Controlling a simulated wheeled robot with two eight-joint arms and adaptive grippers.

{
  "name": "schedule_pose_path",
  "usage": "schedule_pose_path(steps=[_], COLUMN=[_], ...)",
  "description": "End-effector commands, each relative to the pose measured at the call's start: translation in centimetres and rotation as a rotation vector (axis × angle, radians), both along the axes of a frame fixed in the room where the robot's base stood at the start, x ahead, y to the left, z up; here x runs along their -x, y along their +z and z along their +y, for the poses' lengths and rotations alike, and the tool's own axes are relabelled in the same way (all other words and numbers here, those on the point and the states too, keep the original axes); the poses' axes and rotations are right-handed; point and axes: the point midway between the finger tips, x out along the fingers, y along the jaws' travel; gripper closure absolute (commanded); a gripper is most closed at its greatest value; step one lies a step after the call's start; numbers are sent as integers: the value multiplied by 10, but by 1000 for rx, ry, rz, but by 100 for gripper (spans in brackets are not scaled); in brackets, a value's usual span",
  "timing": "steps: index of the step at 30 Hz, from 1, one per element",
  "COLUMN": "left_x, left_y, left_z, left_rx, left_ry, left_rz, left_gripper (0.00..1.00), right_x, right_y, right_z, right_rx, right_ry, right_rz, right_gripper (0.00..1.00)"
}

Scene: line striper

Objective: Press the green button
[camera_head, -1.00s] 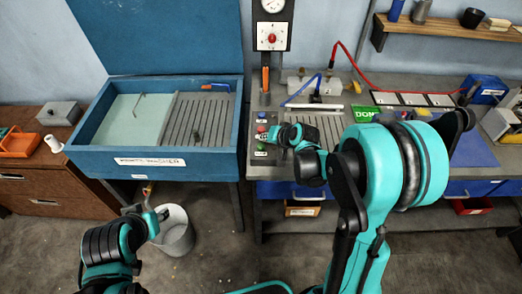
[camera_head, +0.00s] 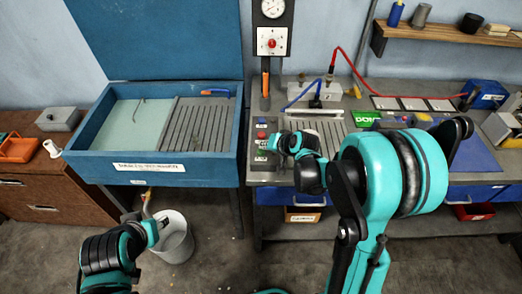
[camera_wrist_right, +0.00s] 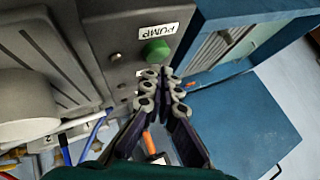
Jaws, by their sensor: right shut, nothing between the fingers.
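The green button (camera_wrist_right: 155,51) is a round dome on a grey panel beside a white label reading PUMP (camera_wrist_right: 158,31), clear in the right wrist view. In the head view I cannot make it out for sure by the right gripper. My right gripper (camera_wrist_right: 163,84) is shut and empty, its fingertips just below the button in the right wrist view; whether they touch it I cannot tell. In the head view the right gripper (camera_head: 277,144) is at the button panel (camera_head: 262,128) on the bench's left edge. My left gripper (camera_head: 160,219) hangs low by a white bucket.
A blue open-lidded basin (camera_head: 135,165) stands just left of the bench (camera_head: 345,92). Red (camera_head: 345,60) and blue hoses run over the bench. A green sign (camera_head: 368,117) and a post with a dial (camera_head: 272,41) stand near the panel.

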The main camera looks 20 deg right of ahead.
Motion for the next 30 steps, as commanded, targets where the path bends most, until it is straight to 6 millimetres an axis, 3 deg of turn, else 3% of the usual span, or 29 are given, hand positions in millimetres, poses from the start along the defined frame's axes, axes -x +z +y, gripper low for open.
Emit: schedule_pose_path(steps=[30], left_x=[0], left_y=[-10], left_z=[0], left_rx=[0], left_ry=[0], left_rz=[0], left_gripper=[61], right_x=[0], right_y=[-9], right_z=[0], right_rx=[0], right_ry=[0], right_rz=[0], right_gripper=[100])
